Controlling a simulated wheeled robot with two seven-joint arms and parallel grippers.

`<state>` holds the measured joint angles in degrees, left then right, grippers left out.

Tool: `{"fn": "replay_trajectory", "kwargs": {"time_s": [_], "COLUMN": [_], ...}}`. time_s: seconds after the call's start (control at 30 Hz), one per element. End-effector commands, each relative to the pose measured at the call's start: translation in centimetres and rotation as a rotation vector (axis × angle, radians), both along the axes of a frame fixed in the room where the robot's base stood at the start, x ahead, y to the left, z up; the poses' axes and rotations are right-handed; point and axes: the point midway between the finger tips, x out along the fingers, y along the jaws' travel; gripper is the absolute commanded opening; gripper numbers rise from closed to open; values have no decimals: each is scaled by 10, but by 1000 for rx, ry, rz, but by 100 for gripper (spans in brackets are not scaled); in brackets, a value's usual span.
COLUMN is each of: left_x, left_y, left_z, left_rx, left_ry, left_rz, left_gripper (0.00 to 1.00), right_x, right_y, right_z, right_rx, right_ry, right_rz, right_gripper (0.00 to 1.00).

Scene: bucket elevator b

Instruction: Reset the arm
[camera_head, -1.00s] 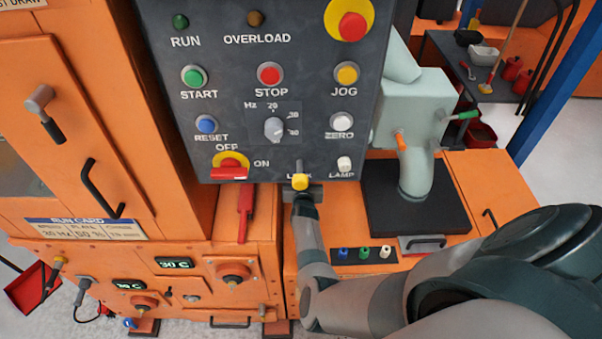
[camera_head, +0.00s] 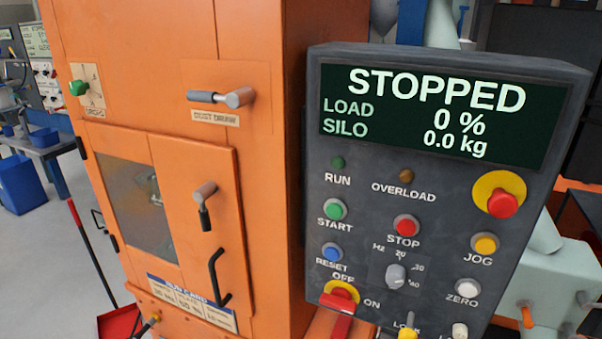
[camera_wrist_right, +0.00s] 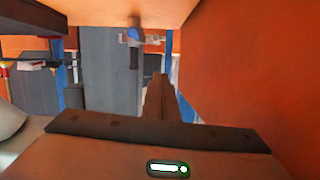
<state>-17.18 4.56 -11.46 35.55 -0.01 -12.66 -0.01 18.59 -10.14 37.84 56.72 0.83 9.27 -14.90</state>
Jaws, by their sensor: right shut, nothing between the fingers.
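No arm or gripper of mine shows in the head view. In the right wrist view my right gripper (camera_wrist_right: 160,82) points away from the camera. Its fingers are together in one narrow brown-grey strip, with nothing seen between them. An orange surface (camera_wrist_right: 245,70) fills the right side of that view, close by. My left gripper is in neither view.
The dark control panel (camera_head: 326,120) reads STOPPED, load 0 %, silo 0.0 kg. Left of it stands an orange cabinet (camera_head: 265,170) with protruding handles. A red dustpan (camera_head: 118,322) stands on the floor. Open floor (camera_head: 40,270) lies at the left.

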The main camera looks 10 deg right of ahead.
Motion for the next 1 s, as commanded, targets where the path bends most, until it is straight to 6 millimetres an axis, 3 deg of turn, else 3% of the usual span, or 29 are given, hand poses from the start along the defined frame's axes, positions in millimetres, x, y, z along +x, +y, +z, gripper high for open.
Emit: {"fn": "replay_trajectory", "kwargs": {"time_s": [0.27, 0.47, 0.77, 1.0], "left_x": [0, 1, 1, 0], "left_y": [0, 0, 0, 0], "left_z": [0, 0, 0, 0], "left_rx": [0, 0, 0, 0], "left_ry": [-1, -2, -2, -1], "left_rz": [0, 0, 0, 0], "left_gripper": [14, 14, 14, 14], "right_x": [-26, -71, -169, -276], "right_y": [-13, -7, 52, 119], "right_z": [-1, 3, 15, 35], "right_rx": [-22, -39, -28, 4], "right_ry": [84, 233, 508, 739], "right_rz": [65, 180, 370, 513], "right_gripper": [0, 0, 0, 0]}}
